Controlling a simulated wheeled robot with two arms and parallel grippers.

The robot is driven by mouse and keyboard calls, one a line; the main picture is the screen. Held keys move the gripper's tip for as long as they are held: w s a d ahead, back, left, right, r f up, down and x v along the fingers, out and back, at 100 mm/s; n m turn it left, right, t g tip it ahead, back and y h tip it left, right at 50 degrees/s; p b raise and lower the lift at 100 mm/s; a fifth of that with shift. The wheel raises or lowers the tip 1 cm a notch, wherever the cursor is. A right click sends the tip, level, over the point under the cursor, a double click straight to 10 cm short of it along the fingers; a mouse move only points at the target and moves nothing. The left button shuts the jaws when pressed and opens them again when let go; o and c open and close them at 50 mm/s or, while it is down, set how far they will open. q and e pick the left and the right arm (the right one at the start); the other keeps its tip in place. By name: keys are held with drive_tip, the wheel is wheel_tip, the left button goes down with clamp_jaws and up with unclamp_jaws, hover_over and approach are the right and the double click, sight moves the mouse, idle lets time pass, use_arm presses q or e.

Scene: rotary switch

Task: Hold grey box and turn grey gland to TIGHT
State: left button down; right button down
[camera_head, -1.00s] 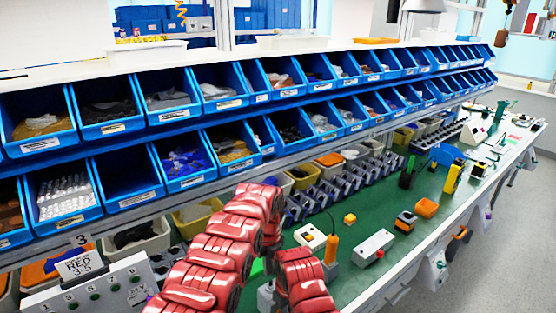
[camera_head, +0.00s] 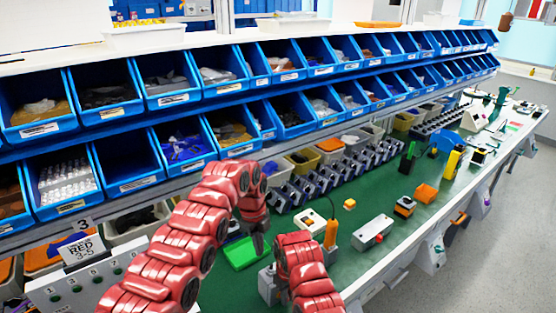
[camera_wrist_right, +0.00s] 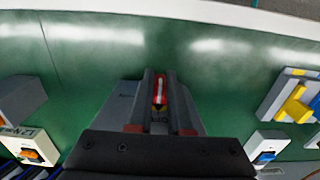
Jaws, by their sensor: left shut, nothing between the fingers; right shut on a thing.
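A small grey box (camera_head: 267,284) stands on the green bench at the front, just left of my right arm in the head view. In the right wrist view the grey box (camera_wrist_right: 124,100) shows beside and under the fingers. My right gripper (camera_wrist_right: 160,102) is shut on it; a red and white strip shows between the fingers. The head view mostly hides this grip behind my right arm. My left gripper (camera_head: 259,245) is shut and empty, above and behind the box, near a green tray (camera_head: 240,253). I cannot make out the gland or its TIGHT mark.
A white box with an orange handle (camera_head: 312,222), a yellow cube (camera_head: 349,204) and a white switch box with a red button (camera_head: 373,232) stand to the right. Blue bins (camera_head: 128,168) line the back. Some green bench between items is clear.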

sight(267, 268)
use_arm(q)
drive_tip(key=shift+s+a+f+n+h, duration=0.15)
drive_tip(key=shift+s+f+n, duration=0.15)
drive_tip(key=shift+f, duration=0.65)
drive_tip(key=shift+s+f+n+h, duration=0.2)
drive_tip(key=shift+f+n, duration=0.15)
drive_tip(key=shift+f, duration=0.6)
drive_tip(key=shift+s+a+f+n+h, duration=0.1)
drive_tip(key=shift+s+f+n+h, duration=0.2)
drive_tip(key=shift+f, duration=0.65)
drive_tip(key=shift+d, duration=0.85)
drive_tip(key=shift+w+d, duration=0.1)
drive_tip(key=shift+w, duration=0.2)
drive_tip(key=shift+w+d, duration=0.2)
drive_tip(key=shift+w, duration=0.4)
